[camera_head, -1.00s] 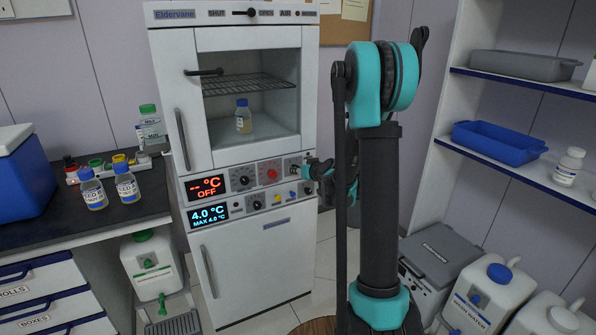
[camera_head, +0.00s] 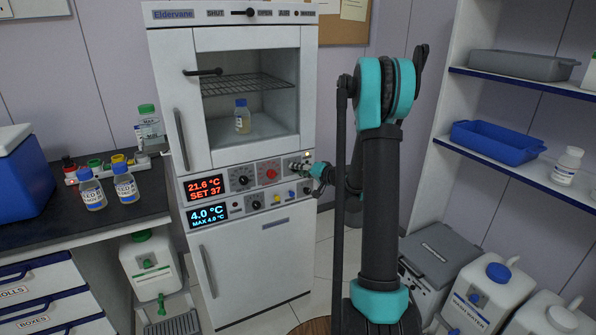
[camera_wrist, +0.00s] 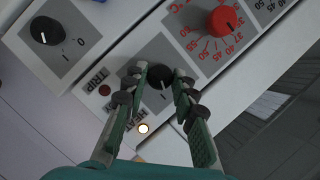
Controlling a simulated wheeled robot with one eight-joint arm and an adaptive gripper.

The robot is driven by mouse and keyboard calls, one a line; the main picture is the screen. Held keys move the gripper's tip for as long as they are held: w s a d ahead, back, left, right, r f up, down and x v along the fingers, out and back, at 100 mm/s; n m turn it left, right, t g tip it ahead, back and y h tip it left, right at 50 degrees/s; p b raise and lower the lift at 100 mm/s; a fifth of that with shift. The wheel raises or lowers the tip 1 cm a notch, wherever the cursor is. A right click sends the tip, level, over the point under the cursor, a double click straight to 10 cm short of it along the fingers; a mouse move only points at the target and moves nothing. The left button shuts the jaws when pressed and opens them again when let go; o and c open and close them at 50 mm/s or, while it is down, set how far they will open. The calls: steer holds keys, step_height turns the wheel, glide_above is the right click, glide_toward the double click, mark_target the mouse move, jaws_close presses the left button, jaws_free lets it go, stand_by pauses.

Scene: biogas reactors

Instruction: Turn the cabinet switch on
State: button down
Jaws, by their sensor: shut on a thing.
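The cabinet (camera_head: 245,260) is a tall white unit with a glass-fronted chamber and a control panel. Its upper display (camera_head: 205,186) reads 21.6 °C, SET 37 in red. In the wrist view a black knob (camera_wrist: 159,76) on a grey plate sits between my fingers, and my gripper (camera_wrist: 160,80) is shut on it. A lamp (camera_wrist: 143,128) by the HEAT label is lit; the TRIP lamp (camera_wrist: 104,90) is dark. In the head view my gripper (camera_head: 306,168) is at the panel's right end, and the held knob is mostly hidden.
A red temperature dial (camera_wrist: 221,21) is beside the held knob. Another black knob (camera_wrist: 44,31) marked 0 and 1 is on the adjoining panel. A lower blue display (camera_head: 207,215) reads 4.0 °C. Shelves (camera_head: 500,168) stand at right, a dark bench (camera_head: 130,208) at left.

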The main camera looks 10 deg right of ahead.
steer(key=shift+m+y, duration=0.4)
steer(key=shift+m, duration=0.1)
stand_by(0.3)
steer(key=c, duration=1.2)
jaws_free()
steer(key=shift+d, duration=0.1)
steer(key=v, duration=1.2)
steer(key=shift+f, duration=0.1)
